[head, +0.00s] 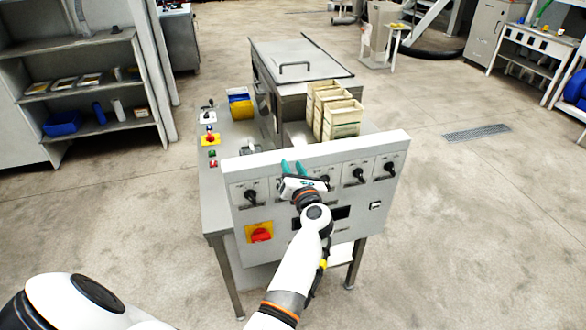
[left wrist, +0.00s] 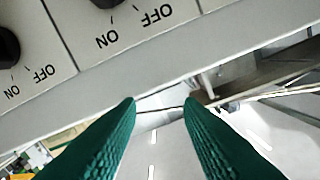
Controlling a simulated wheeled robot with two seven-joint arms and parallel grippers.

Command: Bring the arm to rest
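My left gripper (head: 293,167) is at the upper edge of the grey control panel (head: 330,153), in front of its row of black rotary switches. Its two teal fingers also show in the left wrist view (left wrist: 161,102), spread apart with nothing between them. That view shows the panel upside down, with ON and OFF labels beside black knobs (left wrist: 8,46). In the head view one switch (head: 251,197) is left of the gripper and others (head: 359,175) are right of it. The gripper partly hides the switches behind it. My right gripper is not in view.
A red knob on a yellow plate (head: 261,234) is low on the panel. Behind the panel are stacked cream crates (head: 341,117) and a metal lid with a handle (head: 300,66). Shelves (head: 90,90) stand at the left. The floor on the right is clear around a grate (head: 477,133).

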